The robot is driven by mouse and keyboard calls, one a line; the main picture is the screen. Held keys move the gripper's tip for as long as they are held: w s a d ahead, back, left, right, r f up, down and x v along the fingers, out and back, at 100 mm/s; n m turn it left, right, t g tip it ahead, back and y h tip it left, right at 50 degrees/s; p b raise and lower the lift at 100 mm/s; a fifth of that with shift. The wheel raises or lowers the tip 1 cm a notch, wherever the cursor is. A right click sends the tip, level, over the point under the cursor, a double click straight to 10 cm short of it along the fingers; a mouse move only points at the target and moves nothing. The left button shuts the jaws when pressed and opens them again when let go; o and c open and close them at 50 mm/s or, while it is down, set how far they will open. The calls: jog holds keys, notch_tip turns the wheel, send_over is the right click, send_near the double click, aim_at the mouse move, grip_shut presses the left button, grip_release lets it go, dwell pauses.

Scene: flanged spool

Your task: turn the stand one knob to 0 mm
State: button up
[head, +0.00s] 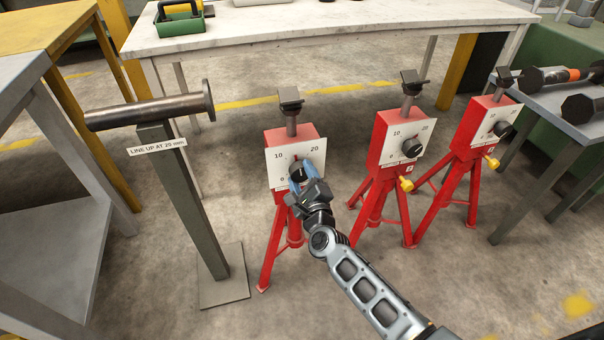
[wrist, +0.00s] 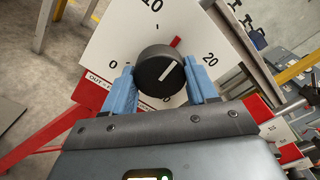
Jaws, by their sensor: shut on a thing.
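The leftmost red stand (head: 306,141) has a white dial plate (head: 280,172) marked 0, 10 and 20. Its round black knob (head: 297,174) also shows in the wrist view (wrist: 152,78). My gripper (head: 304,180) has its blue fingers on opposite sides of the knob, shut on it. In the wrist view the fingers (wrist: 161,90) flank the knob. The knob's white line points up and right, between 10 and 20, close to the direction of a red mark (wrist: 176,42) on the plate.
Two similar red stands, a middle one (head: 389,150) and a right one (head: 474,134), stand to the right with yellow handles. A white table (head: 330,22) is behind.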

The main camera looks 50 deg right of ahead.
jog(key=n+p, duration=0.1)
jog(key=n, duration=0.2)
jog(key=shift+r+n, duration=0.1)
jog(key=shift+n, duration=0.3)
jog(key=n+p, duration=0.2)
jog(key=n, duration=0.2)
jog(key=shift+n, duration=0.3)
jog(key=n+p, duration=0.3)
jog(key=n, duration=0.4)
jog(key=n+p, duration=0.2)
jog(key=n, duration=0.2)
jog(key=shift+n, duration=0.3)
jog(key=n+p, duration=0.1)
jog(key=n, duration=0.4)
jog(key=shift+p, duration=0.4)
jog(key=shift+f+n, duration=0.2)
jog(key=shift+n, duration=0.2)
jog(key=o, duration=1.1)
jog(key=shift+c, duration=0.2)
jog(key=shift+r, duration=0.1)
